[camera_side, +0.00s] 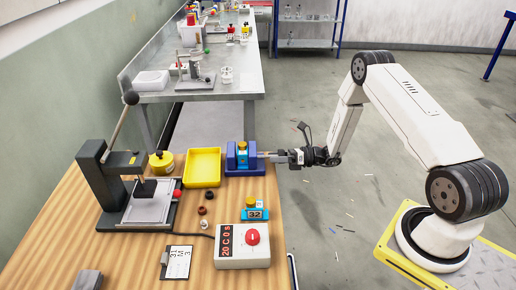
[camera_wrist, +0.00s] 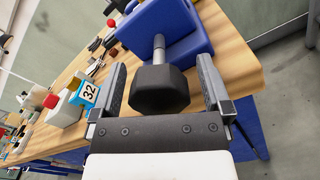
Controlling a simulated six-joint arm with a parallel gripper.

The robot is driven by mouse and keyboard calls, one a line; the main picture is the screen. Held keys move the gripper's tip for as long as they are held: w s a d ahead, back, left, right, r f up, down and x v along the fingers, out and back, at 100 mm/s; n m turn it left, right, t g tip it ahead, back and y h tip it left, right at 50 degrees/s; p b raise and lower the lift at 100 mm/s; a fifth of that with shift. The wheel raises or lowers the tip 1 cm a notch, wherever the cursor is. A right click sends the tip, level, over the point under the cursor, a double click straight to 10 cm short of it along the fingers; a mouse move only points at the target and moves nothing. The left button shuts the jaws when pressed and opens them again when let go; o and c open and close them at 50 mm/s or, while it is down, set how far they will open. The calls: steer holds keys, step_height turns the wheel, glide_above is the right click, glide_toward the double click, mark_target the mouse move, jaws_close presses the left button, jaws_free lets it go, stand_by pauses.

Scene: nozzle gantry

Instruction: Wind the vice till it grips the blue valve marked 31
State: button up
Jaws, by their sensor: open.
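The blue vice (camera_side: 231,160) stands at the right edge of the wooden table, and it also shows in the wrist view (camera_wrist: 188,38). A small valve with a yellow top (camera_side: 242,148) sits between its jaws; I cannot read its number or tell whether the jaws touch it. The vice's dark faceted knob (camera_wrist: 160,92) sits on a metal screw (camera_wrist: 159,48). My gripper (camera_wrist: 162,66) is open, with one finger on each side of the knob and visible gaps. In the side view my gripper (camera_side: 271,156) reaches the vice from the right.
A blue valve marked 32 (camera_side: 255,212) stands in front of the vice. A yellow tray (camera_side: 203,167) lies left of it. A control box with a red knob (camera_side: 243,247), a card reading 31 (camera_side: 176,262) and a lever press (camera_side: 95,175) share the table.

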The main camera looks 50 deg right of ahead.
steer(key=v, duration=0.7)
steer(key=shift+s+d, duration=0.25)
steer(key=shift+s, duration=0.05)
